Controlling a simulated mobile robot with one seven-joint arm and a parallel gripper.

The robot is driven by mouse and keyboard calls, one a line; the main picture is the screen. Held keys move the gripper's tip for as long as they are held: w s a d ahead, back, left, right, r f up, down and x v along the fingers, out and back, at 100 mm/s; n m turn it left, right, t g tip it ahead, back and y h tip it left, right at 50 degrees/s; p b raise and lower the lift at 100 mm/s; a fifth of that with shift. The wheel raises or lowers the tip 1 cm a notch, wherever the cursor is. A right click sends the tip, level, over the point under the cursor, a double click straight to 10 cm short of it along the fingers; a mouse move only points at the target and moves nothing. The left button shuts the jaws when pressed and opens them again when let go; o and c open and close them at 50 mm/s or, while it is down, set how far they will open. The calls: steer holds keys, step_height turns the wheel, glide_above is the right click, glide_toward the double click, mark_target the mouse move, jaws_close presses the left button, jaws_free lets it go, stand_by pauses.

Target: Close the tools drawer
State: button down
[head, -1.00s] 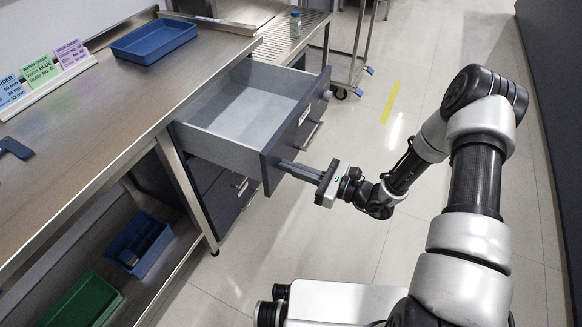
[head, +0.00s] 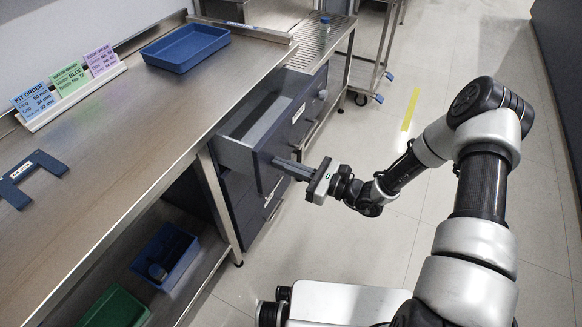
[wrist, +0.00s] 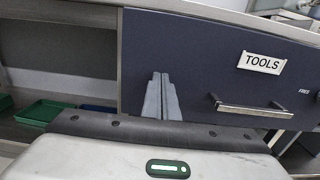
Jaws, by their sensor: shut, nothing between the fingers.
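The tools drawer (head: 262,168) is partly open in the head view. Part of its grey inside shows between its dark blue front and the worktop. In the wrist view its front (wrist: 195,60) carries a white TOOLS label (wrist: 262,62) and a metal bar handle (wrist: 250,108). My gripper (head: 278,163) is shut and empty. Its fingertips are at the drawer front and appear to touch it, left of the handle in the wrist view (wrist: 160,78).
A steel worktop (head: 150,120) stands at left with a blue tray (head: 186,48), order cards (head: 68,82) and a dark blue bracket (head: 35,175). Blue (head: 165,256) and green (head: 115,308) bins sit on the shelf below. The floor (head: 350,260) at right is clear.

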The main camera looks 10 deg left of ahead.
mark_target(239, 147)
steer(key=b+x, duration=0.1)
steer(key=x, duration=1.3)
steer(key=shift+a+r, duration=0.1)
steer(key=shift+a+r, duration=0.1)
